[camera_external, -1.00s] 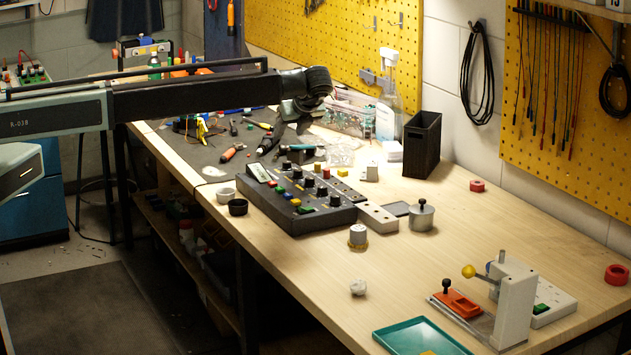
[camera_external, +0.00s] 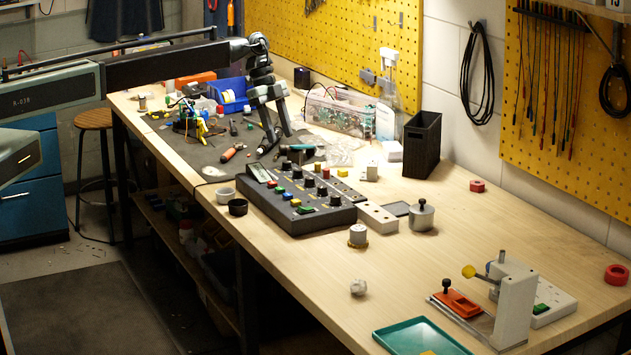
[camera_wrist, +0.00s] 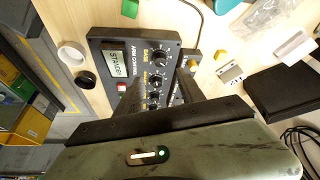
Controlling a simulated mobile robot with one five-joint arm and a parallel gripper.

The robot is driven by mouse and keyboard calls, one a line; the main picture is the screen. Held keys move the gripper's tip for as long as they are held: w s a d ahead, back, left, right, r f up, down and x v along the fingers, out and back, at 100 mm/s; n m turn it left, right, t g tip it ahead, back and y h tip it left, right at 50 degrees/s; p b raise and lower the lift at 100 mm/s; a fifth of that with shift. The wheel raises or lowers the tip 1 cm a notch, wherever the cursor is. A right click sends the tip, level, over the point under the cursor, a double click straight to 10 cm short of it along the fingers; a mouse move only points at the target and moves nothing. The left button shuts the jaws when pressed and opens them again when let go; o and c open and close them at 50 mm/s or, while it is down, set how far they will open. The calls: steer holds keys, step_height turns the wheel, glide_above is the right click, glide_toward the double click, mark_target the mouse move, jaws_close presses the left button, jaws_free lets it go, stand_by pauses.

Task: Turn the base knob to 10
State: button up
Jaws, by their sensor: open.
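The dark control box (camera_external: 296,222) sits on the bench with a display (camera_external: 258,172) and rows of knobs and coloured buttons. In the wrist view the base knob (camera_wrist: 165,58), a round black knob beside the word BASE, is next to the lit display (camera_wrist: 114,62). In the outside view the base knob (camera_external: 286,167) appears to be the one nearest the display. My gripper (camera_external: 278,134) points down behind the box, open and empty. In the wrist view its dark fingers (camera_wrist: 162,88) spread either side of the smaller knobs and hide part of the panel. I cannot read the knob's setting.
A black bin (camera_external: 422,145) stands to the right.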

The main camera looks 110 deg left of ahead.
mark_target(287, 161)
steer(key=b+x, duration=0.7)
steer(key=shift+s+a+f, duration=0.2)
steer(key=shift+s+a, duration=0.15)
steer(key=shift+s, duration=0.05)
steer(key=shift+w+d+f, duration=0.15)
steer(key=shift+w+f, duration=0.1)
steer(key=shift+f, duration=0.1)
steer(key=shift+r, duration=0.1)
jaws_close()
